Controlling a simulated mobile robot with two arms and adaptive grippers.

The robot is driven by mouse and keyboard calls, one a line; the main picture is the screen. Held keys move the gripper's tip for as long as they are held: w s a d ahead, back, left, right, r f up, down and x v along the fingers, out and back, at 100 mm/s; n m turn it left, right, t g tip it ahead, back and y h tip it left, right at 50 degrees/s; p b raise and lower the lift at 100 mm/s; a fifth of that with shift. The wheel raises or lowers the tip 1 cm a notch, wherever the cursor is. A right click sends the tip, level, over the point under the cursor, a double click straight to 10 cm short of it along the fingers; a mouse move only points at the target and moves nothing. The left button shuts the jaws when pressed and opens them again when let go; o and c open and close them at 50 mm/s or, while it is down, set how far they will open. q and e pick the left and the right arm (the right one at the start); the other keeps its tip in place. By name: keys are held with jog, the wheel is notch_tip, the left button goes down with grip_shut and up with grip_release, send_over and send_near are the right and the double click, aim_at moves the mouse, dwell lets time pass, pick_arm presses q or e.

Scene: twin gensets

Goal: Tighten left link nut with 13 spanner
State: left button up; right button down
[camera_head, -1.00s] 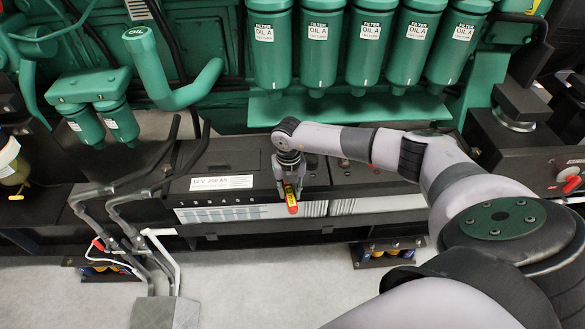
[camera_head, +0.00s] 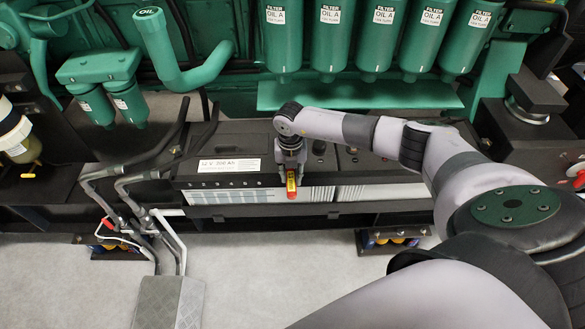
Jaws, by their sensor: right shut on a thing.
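My right gripper (camera_head: 291,172) is over the front top edge of the black battery, pointing down. It is shut on a small tool with a red and yellow handle (camera_head: 291,186), which I take for the 13 spanner. The spanner's jaw end is hidden by the gripper and cannot be made out. The battery (camera_head: 226,152) carries a white 12 V label on its top. Dark round terminal parts (camera_head: 319,148) show just right of the gripper. The left link nut cannot be told apart at this size. My left gripper is not in view.
Green oil filters (camera_head: 330,35) hang over a green ledge (camera_head: 360,95) behind the battery. Grey bent pipes (camera_head: 130,195) and a red-tipped lever (camera_head: 108,223) stand left of it. A grey pedal plate (camera_head: 168,302) is on the floor.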

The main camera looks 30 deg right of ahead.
jog(key=shift+w+a+r, duration=0.1)
jog(key=shift+w+a, duration=0.05)
jog(key=shift+a, duration=0.15)
